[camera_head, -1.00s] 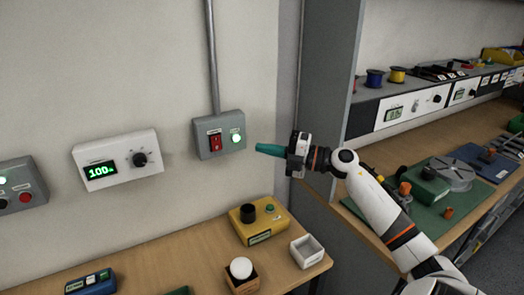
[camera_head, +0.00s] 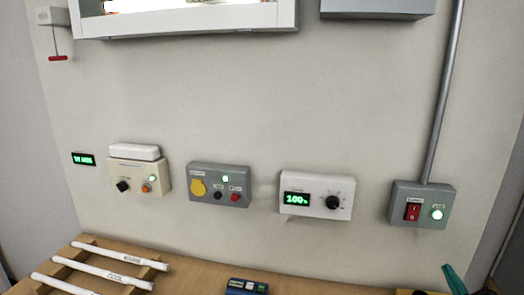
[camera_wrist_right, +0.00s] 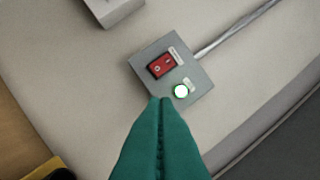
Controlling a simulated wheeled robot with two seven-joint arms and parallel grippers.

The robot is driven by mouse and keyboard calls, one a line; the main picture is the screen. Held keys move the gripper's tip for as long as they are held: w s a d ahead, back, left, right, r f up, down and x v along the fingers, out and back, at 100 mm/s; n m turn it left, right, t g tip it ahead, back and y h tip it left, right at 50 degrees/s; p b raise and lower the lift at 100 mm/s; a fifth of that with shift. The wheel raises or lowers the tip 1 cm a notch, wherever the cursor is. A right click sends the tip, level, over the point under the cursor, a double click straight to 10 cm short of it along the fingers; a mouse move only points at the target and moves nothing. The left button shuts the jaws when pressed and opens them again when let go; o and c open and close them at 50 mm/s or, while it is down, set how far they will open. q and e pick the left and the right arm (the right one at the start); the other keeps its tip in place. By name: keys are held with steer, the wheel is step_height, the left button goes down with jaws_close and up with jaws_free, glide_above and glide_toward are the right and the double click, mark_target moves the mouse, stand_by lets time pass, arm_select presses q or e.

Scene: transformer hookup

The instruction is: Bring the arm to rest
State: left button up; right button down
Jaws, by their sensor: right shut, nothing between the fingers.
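My right gripper (camera_head: 454,280) shows at the lower right of the head view, as teal fingertips below the grey switch box. In the right wrist view its teal fingers (camera_wrist_right: 160,125) are pressed together with nothing between them. They point at the grey switch box (camera_wrist_right: 190,75), which has a red rocker switch (camera_wrist_right: 161,66) and a lit green lamp (camera_wrist_right: 180,92). The same box (camera_head: 398,212) is on the wall at the right of the head view. I cannot tell the gap between fingertips and box. My left gripper is not in view.
White rods (camera_head: 75,285) lie on a wooden rack at lower left. A blue device (camera_head: 246,287) is on the bench.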

steer(key=s+a+f+m+g+h, duration=0.1)
steer(key=s+a+f+m+g, duration=0.3)
steer(key=s+a+f+g, duration=0.35)
steer(key=s+a+f+m+g+h, duration=0.1)
steer(key=s+a+f+m+g, duration=0.4)
steer(key=s+f, duration=0.45)
steer(key=s+a+f+g+y, duration=0.3)
steer(key=s+a+f+g, duration=0.15)
steer(key=s+a, duration=0.4)
step_height(320, 180, down, 27)
steer(key=s+g, duration=0.1)
steer(key=s, duration=0.1)
steer(key=s+d+f, duration=0.1)
steer(key=s+f, duration=0.6)
steer(key=s+d+f+n+g, duration=0.1)
steer(key=s+d+f, duration=0.1)
steer(key=s+f, duration=0.5)
steer(key=shift+s+d+f, duration=0.25)
steer(key=shift+s, duration=0.55)
